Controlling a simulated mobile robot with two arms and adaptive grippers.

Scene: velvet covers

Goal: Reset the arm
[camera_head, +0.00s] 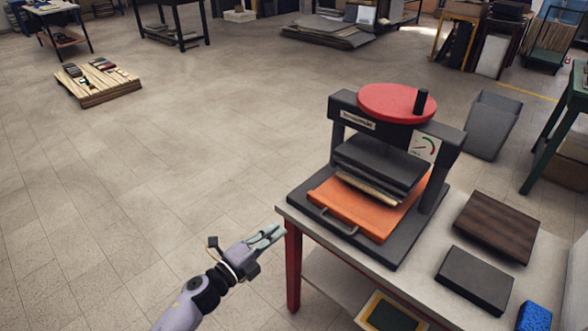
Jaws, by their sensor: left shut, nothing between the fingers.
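My left arm comes in from the bottom. Its left gripper (272,237) is shut and empty, beside the near left corner of the workbench (437,216). On the bench stands a dark press (340,108) with a red handwheel (390,102) on top. An orange tray (345,203) with a handle sits in the press under dark plates, with a light stack between them. My right gripper is not in view.
A brown block (497,224), a dark block (474,279) and a blue sponge-like piece (534,318) lie on the bench's right side. A grey bin (493,124) stands behind. The tiled floor (170,180) to the left is clear, with a wooden pallet (98,88) further back.

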